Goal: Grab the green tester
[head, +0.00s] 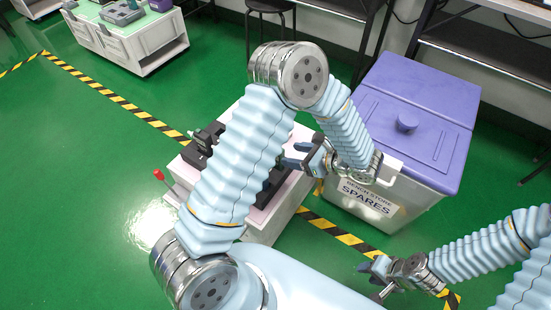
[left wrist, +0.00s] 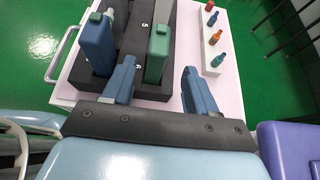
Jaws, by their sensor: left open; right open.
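A green tester (left wrist: 158,55) stands in a black foam rack (left wrist: 128,40) in the left wrist view. My left gripper (left wrist: 158,70) is open, with one finger on each side of the green tester in the picture; I cannot tell whether they touch it. In the head view my left gripper (head: 294,155) is over the white bench, and my arm hides much of the rack. I cannot make out the green tester there. My right gripper (head: 373,281) is open and empty over the floor at the lower right.
A blue tester (left wrist: 97,42) stands left of the green one. Several small coloured pieces stand in a white strip (left wrist: 212,38) at right. A grey bin with a purple lid (head: 425,85) stands close to the bench's right. Green floor (head: 80,170) is clear at left.

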